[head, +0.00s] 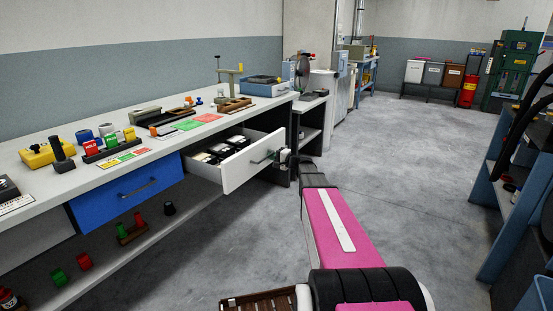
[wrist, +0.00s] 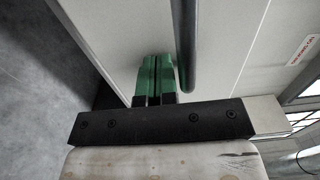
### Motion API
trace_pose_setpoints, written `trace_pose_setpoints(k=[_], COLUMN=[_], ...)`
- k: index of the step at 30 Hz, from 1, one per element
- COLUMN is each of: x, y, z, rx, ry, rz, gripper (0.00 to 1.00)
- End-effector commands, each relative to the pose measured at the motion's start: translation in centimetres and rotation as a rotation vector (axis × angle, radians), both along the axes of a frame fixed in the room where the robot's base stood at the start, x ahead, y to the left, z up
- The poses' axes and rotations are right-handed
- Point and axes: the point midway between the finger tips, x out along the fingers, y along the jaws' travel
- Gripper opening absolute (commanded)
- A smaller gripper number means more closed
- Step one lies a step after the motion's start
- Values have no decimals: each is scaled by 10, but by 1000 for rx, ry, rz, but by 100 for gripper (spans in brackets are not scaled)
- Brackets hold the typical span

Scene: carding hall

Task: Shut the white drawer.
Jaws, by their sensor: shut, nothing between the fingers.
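The white drawer (head: 238,168) stands pulled out from under the long bench, with black and white items (head: 215,152) inside it. Its dark bar handle (head: 264,157) is on the front panel. My gripper (head: 280,156) is at the drawer front, by the right end of the handle. In the wrist view its green fingers (wrist: 155,78) are closed together with nothing held. They are beside the handle bar (wrist: 186,45), not around it, and against or very near the white panel (wrist: 118,38). I cannot tell if they touch it.
A blue drawer (head: 125,190) left of the white one looks closed. The bench top (head: 115,173) carries coloured blocks, mats and tools. Red and green pieces stand on the shelf below. A blue rack (head: 510,195) stands at the right. The grey floor (head: 410,150) between is clear.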

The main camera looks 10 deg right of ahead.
Motion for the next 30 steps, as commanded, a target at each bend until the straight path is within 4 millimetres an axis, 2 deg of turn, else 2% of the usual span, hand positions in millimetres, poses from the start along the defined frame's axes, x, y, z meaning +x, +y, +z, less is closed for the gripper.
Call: trace_pose_setpoints(k=[1, 18, 24, 30], x=[11, 122, 154, 175], y=[9, 118, 151, 173], z=[0, -1, -1, 0], rx=[1, 0, 0, 0], ry=[-1, 0, 0, 0], rz=[2, 3, 1, 1], gripper=[0, 0, 0, 0])
